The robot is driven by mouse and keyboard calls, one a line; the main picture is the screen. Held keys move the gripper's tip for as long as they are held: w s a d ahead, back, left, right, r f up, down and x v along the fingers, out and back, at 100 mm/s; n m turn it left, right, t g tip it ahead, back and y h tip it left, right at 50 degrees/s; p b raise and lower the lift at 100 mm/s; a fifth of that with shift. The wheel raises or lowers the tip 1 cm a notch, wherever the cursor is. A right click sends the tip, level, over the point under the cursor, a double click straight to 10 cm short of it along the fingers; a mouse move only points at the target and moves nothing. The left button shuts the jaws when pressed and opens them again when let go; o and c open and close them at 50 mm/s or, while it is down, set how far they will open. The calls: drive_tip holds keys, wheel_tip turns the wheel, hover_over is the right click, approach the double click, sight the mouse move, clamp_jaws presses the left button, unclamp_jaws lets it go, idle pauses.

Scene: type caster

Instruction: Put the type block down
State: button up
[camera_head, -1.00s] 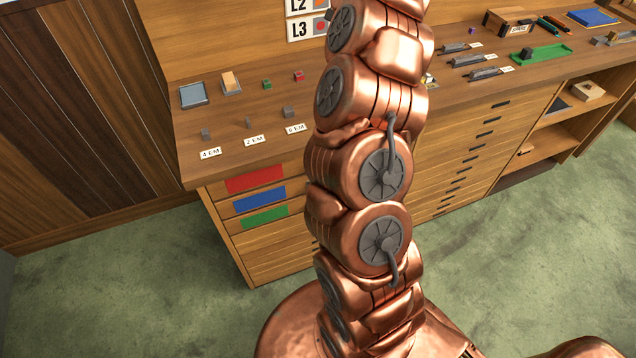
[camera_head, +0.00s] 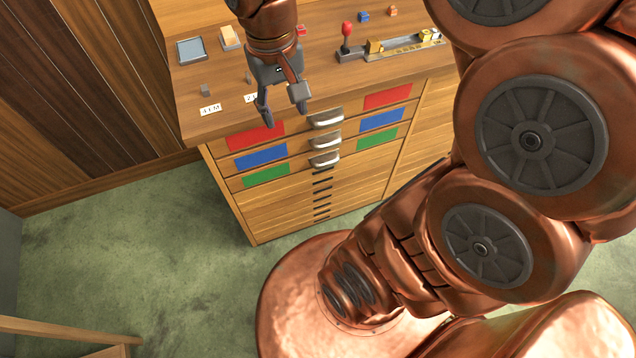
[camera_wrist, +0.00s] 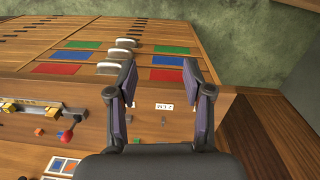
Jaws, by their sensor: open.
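My gripper (camera_head: 285,117) is open above the front edge of the wooden counter, fingers pointing down, with nothing held between them. In the wrist view its fingers (camera_wrist: 160,88) stand wide apart. A small grey block (camera_head: 205,90) sits on the counter behind a white "4 EM" label (camera_head: 210,109). A thinner grey block (camera_head: 249,78) stands behind the "2 EM" label (camera_head: 250,98), partly beside my gripper. In the wrist view the "2 EM" label (camera_wrist: 164,106) shows between the fingers. The "6 EM" label and its block are hidden in the head view. I cannot tell which block is meant.
A grey tray (camera_head: 191,50), an orange-topped block (camera_head: 229,38) and a red block (camera_head: 301,30) lie behind. A red-knobbed lever (camera_head: 346,38) stands right of the gripper. Drawers with silver handles (camera_head: 326,119) are below the counter edge. Open green floor lies in front.

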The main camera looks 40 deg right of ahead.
drive_tip(key=s+a+f+n, duration=0.1)
drive_tip(key=s+f, duration=0.1)
drive_tip(key=s, duration=0.5)
drive_tip(key=s+a+f+n+g, duration=0.1)
drive_tip(key=s+a+f, duration=0.1)
drive_tip(key=s, duration=0.4)
drive_tip(key=shift+s+a+f, duration=0.15)
drive_tip(key=shift+s+f, duration=0.25)
drive_tip(key=shift+f, duration=0.4)
drive_tip(key=shift+c, duration=0.9)
